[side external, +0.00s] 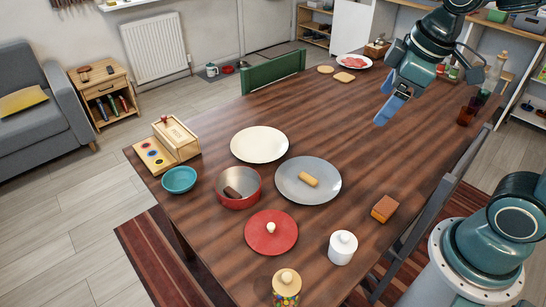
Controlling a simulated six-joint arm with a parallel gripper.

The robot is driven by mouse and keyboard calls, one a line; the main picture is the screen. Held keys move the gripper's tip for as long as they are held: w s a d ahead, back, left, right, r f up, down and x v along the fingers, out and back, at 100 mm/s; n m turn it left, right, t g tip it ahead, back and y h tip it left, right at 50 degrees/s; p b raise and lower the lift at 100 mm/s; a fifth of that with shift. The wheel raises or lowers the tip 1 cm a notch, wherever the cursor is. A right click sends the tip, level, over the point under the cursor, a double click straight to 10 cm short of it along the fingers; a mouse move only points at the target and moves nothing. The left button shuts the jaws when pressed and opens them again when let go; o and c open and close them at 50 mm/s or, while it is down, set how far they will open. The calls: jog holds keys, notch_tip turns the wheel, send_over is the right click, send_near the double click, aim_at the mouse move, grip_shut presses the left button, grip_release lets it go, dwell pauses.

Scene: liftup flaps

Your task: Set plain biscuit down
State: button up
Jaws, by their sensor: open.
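A tan, finger-shaped piece that looks like the plain biscuit (308,180) lies on the grey plate (325,192) near the middle of the table. My gripper (389,107) is open, with nothing seen between its fingers. It is in the upper right, above the far part of the table, well apart from the biscuit and the plate.
A red pot (239,201) holds a dark brown piece. Its red lid (271,238), a cream plate (259,145), a teal bowl (179,180), a wooden flap box (176,138), a white jar (342,247) and a brown block (384,209) stand around. The table's middle right is clear.

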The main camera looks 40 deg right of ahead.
jog(key=s+r+m+t, duration=0.1)
jog(key=s+m, duration=0.4)
jog(key=s, duration=0.3)
jog(key=shift+s+a+t, duration=0.15)
jog(key=shift+s+t, duration=0.15)
jog(key=shift+s, duration=0.05)
